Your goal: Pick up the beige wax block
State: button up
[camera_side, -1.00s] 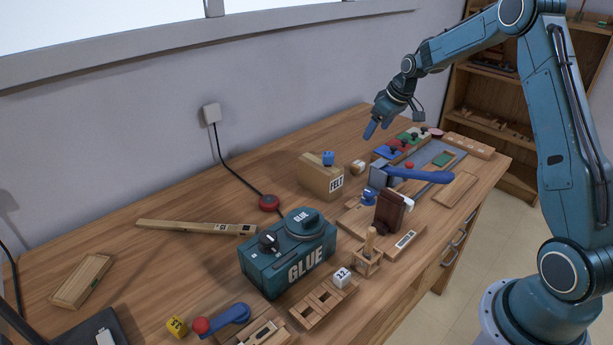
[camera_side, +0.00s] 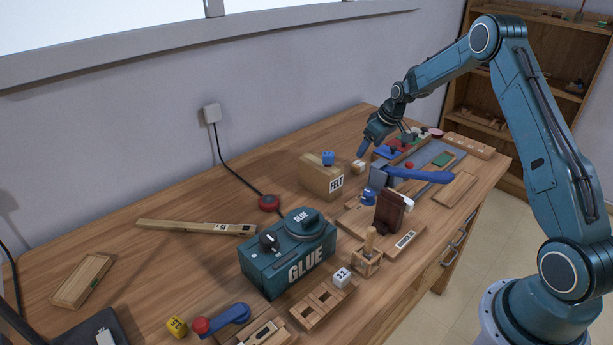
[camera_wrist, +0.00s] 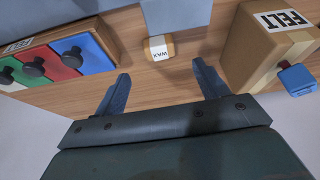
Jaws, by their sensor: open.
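The beige wax block (camera_wrist: 160,48) is small, with a white label reading WAX, and lies on the wooden table. In the wrist view it sits ahead of the gap between my fingers. It also shows in the side view (camera_side: 357,167), just below and left of my fingertips. My gripper (camera_wrist: 161,80) is open and empty in the wrist view, with one blue finger on each side. In the side view my gripper (camera_side: 362,154) points down close above the block. I cannot tell from the side view exactly how high the fingertips are.
The FELT box (camera_wrist: 265,45) stands right of the block in the wrist view. A rack with blue, red and green panels (camera_wrist: 50,65) stands left. A grey-blue fixture (camera_wrist: 175,14) is just beyond the block. The GLUE box (camera_side: 288,255) is farther off.

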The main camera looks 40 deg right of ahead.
aim_at(359, 163)
jog(key=shift+x, duration=1.3)
jog(key=shift+f, duration=0.1)
jog(key=shift+x, duration=2.55)
jog(key=shift+w, duration=0.1)
jog(key=c, duration=1.1)
